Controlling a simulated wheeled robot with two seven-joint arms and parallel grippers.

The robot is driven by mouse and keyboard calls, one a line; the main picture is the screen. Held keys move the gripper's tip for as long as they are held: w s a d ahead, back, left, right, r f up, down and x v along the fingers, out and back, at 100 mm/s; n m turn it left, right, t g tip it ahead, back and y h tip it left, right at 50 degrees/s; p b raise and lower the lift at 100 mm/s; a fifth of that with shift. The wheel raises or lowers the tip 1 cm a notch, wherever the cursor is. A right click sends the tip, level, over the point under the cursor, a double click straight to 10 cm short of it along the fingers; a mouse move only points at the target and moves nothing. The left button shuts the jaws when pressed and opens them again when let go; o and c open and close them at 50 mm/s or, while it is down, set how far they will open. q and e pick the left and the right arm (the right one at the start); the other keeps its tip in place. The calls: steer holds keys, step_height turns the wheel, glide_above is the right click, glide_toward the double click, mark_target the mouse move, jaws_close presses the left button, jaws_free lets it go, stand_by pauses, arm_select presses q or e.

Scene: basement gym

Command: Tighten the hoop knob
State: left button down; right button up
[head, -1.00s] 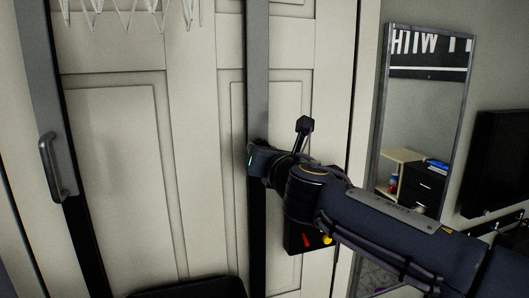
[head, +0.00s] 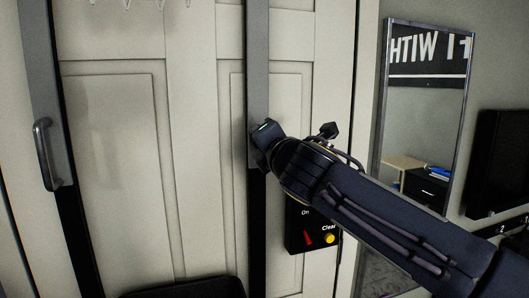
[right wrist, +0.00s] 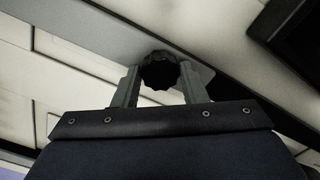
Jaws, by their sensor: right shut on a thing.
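The hoop knob (right wrist: 160,71) is dark with a scalloped edge and sits on a grey strip in the right wrist view. My right gripper (right wrist: 158,82) has one finger on each side of it and is shut on it. In the head view my right gripper (head: 263,145) is against the right grey upright (head: 257,65) of the hoop frame, and hides the knob. My left gripper is not in view.
A black control box (head: 297,240) with a red switch and a yellow button hangs just below my right forearm. A metal handle (head: 42,150) is on the left upright. White net tips (head: 125,4) hang at the top. A mirror (head: 428,120) stands at the right.

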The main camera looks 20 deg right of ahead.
steer(key=shift+f+m+b, duration=0.1)
steer(key=shift+m+b, duration=2.8)
steer(key=shift+m, duration=2)
steer(key=o, duration=1)
steer(key=shift+c, duration=0.2)
steer(key=shift+s, duration=0.1)
